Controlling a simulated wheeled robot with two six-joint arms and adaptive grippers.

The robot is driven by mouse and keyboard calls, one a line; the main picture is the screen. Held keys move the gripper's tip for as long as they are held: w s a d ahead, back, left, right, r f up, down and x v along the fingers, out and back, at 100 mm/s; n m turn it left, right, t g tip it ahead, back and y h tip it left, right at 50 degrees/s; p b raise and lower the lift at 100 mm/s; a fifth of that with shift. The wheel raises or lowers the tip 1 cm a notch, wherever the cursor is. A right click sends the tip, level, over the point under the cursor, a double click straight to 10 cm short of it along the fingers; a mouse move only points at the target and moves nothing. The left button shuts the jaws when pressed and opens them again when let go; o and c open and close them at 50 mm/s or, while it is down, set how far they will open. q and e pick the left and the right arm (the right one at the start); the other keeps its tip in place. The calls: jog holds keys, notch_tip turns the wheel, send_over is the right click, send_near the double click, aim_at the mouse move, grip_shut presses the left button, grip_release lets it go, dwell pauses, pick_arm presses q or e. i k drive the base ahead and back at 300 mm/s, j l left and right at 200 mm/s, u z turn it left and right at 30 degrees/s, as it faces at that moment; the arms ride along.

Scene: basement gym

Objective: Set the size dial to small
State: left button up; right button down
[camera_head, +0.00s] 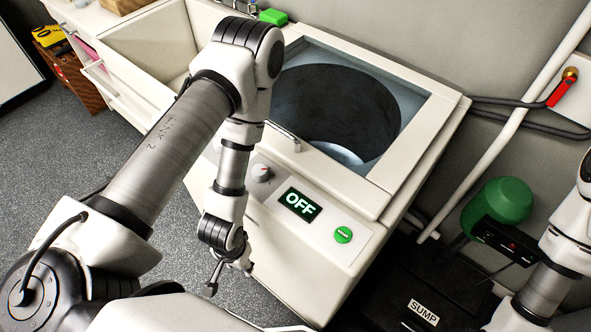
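The size dial (262,173) is a small round pale knob with a red mark, on the sloped front panel of a cream washing machine (330,272). It is too small to read its setting or any size labels. My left arm reaches up and over, then hangs down in front of the panel, just left of the dial. My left gripper (222,280) is at its lower end, below and left of the dial and apart from it. Its fingers are small and partly hidden, so its opening is unclear. My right arm shows at the right edge; its gripper is not visible.
The panel also has a display (300,204) reading OFF and a green button (343,235). A clear lid (412,100) covers the dark drum. A black sump box (425,290) and green float (503,200) stand at the right. Grey floor (60,150) is open at left.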

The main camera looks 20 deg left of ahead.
aim_at(260, 172)
jog(key=u, duration=1)
